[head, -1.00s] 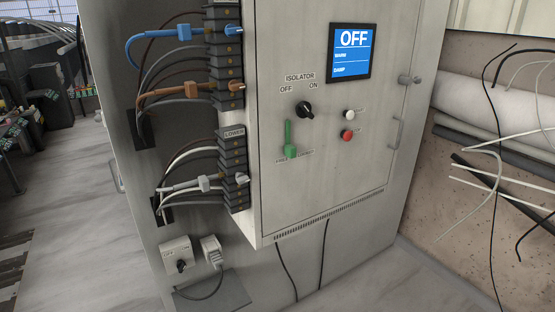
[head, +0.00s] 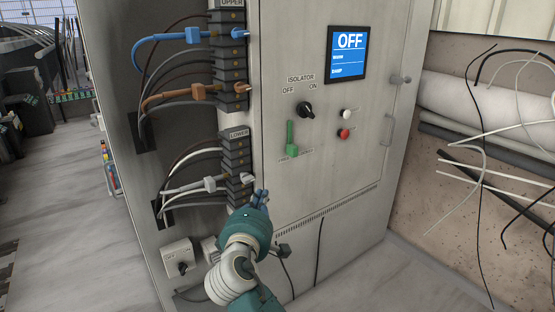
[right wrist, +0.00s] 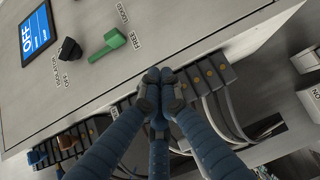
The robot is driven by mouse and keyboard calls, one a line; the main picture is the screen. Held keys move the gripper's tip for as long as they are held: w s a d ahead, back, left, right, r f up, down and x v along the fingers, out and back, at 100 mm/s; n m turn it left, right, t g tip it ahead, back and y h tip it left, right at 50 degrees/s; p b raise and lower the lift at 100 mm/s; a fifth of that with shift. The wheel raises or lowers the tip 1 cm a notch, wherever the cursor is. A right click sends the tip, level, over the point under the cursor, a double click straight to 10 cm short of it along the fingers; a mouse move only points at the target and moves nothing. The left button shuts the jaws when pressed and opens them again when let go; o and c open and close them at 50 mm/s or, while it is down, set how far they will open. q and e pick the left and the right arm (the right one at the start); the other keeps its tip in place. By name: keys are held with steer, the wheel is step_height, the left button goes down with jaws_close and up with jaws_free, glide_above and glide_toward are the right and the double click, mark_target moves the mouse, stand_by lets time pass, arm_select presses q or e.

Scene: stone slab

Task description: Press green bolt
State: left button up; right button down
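The green bolt (head: 290,140) is on the front of the grey cabinet, below the black isolator knob (head: 305,110). It is a narrow upright bar with a wider lower end, above small FREE and LOCKED labels. It also shows in the right wrist view (right wrist: 108,46), at the upper middle. My right gripper (head: 260,197) is below and left of the bolt in the head view, near the cabinet's lower left edge. In the right wrist view its fingertips (right wrist: 159,84) are together with nothing seen between them, apart from the bolt. My left gripper is not in view.
A blue OFF screen (head: 348,54) and white and red buttons (head: 345,133) are on the same panel. The LOWER terminal block (head: 237,165) with plugged cables stands close to my right gripper. A switch box (head: 179,260) is lower left. Loose cables hang at right.

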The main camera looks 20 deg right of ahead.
steer(key=shift+m+t+h, duration=0.3)
steer(key=shift+h, duration=0.3)
steer(key=r, duration=0.2)
steer(key=s+r, duration=0.1)
steer(key=r, duration=0.2)
steer(key=shift+s+d+r, duration=0.15)
steer(key=shift+d+r, duration=0.1)
steer(key=shift+r, duration=0.1)
steer(key=p, duration=0.4)
glide_toward(286, 151)
steer(key=w, duration=0.1)
steer(key=w+a, duration=0.1)
steer(key=w, duration=0.1)
steer(key=shift+w+a+r, duration=0.15)
steer(key=shift+a+r, duration=0.15)
steer(key=shift+w+d+p, duration=0.2)
steer(key=shift+d+p, duration=0.1)
steer(key=shift+d, duration=0.3)
steer(key=shift+w+d+p, duration=0.25)
steer(key=shift+d+p, duration=0.05)
steer(key=shift+d, duration=0.25)
steer(key=shift+w+d+f, duration=0.15)
steer(key=shift+d, duration=0.6)
steer(key=shift+w+a, duration=0.1)
